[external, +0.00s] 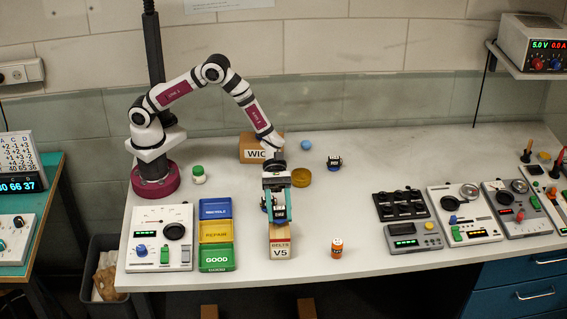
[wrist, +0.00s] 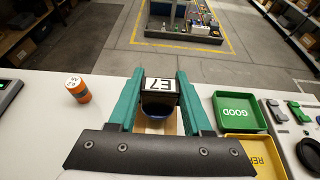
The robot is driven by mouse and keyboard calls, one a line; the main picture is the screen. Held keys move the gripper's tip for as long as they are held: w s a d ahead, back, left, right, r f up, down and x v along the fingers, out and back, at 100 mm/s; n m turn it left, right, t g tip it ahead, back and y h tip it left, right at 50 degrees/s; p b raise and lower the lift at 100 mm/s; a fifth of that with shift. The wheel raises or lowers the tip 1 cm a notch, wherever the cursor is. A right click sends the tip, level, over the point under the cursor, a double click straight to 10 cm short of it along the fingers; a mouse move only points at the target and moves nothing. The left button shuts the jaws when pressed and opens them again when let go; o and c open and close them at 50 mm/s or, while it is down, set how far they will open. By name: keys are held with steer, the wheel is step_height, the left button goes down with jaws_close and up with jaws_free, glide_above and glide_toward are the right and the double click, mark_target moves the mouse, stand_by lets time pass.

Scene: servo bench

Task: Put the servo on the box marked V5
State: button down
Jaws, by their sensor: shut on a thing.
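My gripper (external: 276,218) is shut on a dark servo, with its teal fingers on either side of it. In the wrist view, the servo (wrist: 158,90) sits between the fingertips (wrist: 158,86), showing a white label with dark characters and a blue part below. The box marked V5 (external: 281,249) is a small cardboard box on the bench, directly below or just in front of the fingertips. Some of its brown top (wrist: 172,128) shows between the fingers in the wrist view. I cannot tell whether the servo touches it.
Another dark servo (external: 334,162) lies on the bench to the right. A box marked WIC (external: 253,150) stands behind my gripper. An orange bottle (external: 336,247) stands right of the V5 box, and the green GOOD tray (external: 217,258) is to its left.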

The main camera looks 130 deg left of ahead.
steer(key=shift+f, duration=0.6)
steer(key=shift+f, duration=0.15)
steer(key=shift+c, duration=1.7)
jaws_free()
